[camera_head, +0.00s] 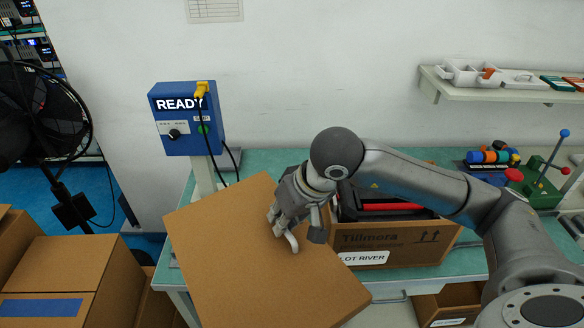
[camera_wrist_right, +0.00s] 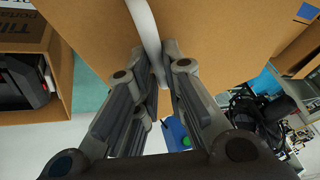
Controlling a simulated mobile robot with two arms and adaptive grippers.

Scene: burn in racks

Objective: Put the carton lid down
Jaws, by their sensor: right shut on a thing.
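The carton lid (camera_head: 250,265) is a large flat brown board, held tilted in front of the left part of the bench in the head view. It also fills the top of the right wrist view (camera_wrist_right: 215,40). My right gripper (camera_head: 290,232) is shut on the lid's pale curved strap handle (camera_wrist_right: 147,30). The open carton (camera_head: 400,242), marked Tillmora and LOT RIVER, stands on the bench right of the lid, with dark and red contents inside. My right arm hides part of it. My left gripper is not in view.
The green bench (camera_head: 262,160) has some clear surface behind the lid. A blue READY box (camera_head: 185,118) on a post stands at its left end. Brown cartons (camera_head: 70,268) and a black fan (camera_head: 45,110) are at the left. A fixture with coloured parts (camera_head: 490,158) sits at the right.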

